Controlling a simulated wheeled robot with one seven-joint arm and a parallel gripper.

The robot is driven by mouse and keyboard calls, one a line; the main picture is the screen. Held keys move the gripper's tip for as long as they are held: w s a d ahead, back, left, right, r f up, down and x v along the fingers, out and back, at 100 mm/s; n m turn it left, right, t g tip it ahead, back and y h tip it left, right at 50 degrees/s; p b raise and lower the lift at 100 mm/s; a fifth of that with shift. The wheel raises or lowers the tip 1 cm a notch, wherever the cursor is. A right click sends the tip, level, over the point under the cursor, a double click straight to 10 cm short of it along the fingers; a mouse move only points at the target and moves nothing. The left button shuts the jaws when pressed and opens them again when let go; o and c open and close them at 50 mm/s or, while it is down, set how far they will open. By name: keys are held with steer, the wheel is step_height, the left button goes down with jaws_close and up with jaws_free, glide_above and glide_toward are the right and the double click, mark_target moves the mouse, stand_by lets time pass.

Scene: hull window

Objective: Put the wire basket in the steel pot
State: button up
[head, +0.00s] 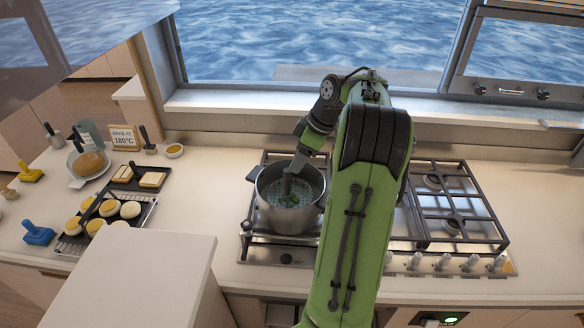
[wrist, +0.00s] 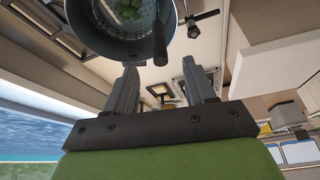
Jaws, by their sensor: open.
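The steel pot (head: 288,221) stands on the left part of the hob, and its rim also shows at the top of the wrist view (wrist: 97,40). The wire basket (head: 281,200) sits inside the pot, with green pieces in it; its mesh also shows in the wrist view (wrist: 121,24). A dark upright handle (wrist: 160,45) stands out by the pot's rim. My gripper (wrist: 160,83) is open, its fingers apart with nothing between them, close to that handle. In the head view, my wrist is over the pot and partly hides its inside.
Hob grates (head: 447,205) and control knobs lie right of my arm. A tray of rolls (head: 104,214), a small dark board and a sign stand on the left counter. A white block (head: 135,280) rises at front left. The window ledge (head: 230,105) runs behind the hob.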

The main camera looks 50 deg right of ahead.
steer(key=s+a+r+m+h, duration=0.1)
steer(key=a+r, duration=0.3)
steer(key=a, duration=0.8)
steer(key=s+a+r+m+h, duration=0.15)
steer(key=a+r, duration=0.35)
steer(key=a, duration=0.6)
steer(key=s+a+f+m+t, duration=0.1)
steer(key=s+a+f+m, duration=0.2)
steer(key=s+a, duration=0.5)
steer(key=s, duration=0.6)
steer(key=shift+a+f+t, duration=0.15)
steer(key=shift+f+t, duration=0.15)
steer(key=shift+f, duration=0.05)
steer(key=shift+w+y, duration=0.1)
steer(key=shift+y, duration=0.15)
